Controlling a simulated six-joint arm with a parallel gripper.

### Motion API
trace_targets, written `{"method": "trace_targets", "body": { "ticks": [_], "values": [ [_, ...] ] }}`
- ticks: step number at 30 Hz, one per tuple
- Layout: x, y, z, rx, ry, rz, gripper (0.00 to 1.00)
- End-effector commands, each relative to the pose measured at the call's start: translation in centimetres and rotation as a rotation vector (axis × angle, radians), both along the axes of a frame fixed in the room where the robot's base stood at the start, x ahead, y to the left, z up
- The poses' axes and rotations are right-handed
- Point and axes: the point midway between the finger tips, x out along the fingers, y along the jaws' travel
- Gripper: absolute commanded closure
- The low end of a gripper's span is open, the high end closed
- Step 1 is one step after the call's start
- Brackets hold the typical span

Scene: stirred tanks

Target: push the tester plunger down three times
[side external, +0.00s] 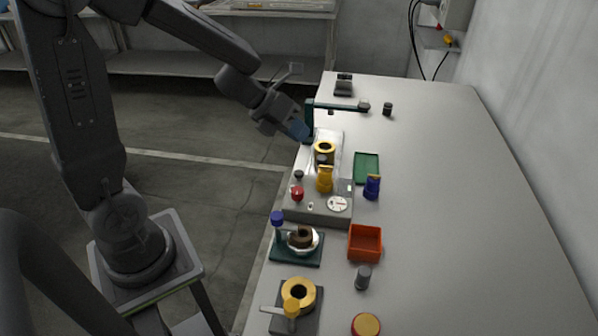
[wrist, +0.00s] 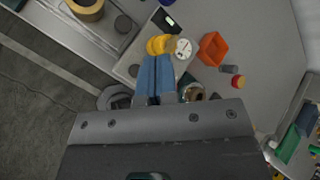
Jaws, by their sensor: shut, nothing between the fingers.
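I cannot tell for sure which part is the tester plunger. A grey panel (side external: 318,210) on the bench carries a red knob (side external: 297,192), a yellow handle (side external: 324,179), a yellow ring (side external: 324,147) and a white dial (side external: 337,204). The yellow handle (wrist: 161,44) and dial (wrist: 184,48) also show in the wrist view. My gripper (side external: 304,134) is shut and empty, with blue fingers, above the panel's far left part, near a teal post. In the wrist view my gripper (wrist: 156,58) overlaps the yellow handle's lower edge; contact cannot be told. The red knob is not visible there.
A teal stand (side external: 307,256) with a blue knob and dish, and a yellow-ringed fixture (side external: 299,294), stand nearer the camera. An orange tray (side external: 365,257), green tray (side external: 367,182) and blue item (side external: 372,187) lie right of the panel. The bench's right side is clear.

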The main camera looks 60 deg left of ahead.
Motion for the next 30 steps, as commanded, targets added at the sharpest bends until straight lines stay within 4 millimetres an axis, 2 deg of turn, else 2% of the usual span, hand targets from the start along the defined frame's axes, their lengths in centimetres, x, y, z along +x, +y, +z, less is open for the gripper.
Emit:
{"method": "trace_targets", "body": {
  "ticks": [9,15,30],
  "values": [
    [-0.1,0.1,-4.5,-0.001,0.006,0.003,1.00],
    [0.0,0.1,-6.2,0.000,0.003,0.003,1.00],
    [0.0,0.0,-6.8,0.002,0.000,0.002,1.00]
  ]
}}
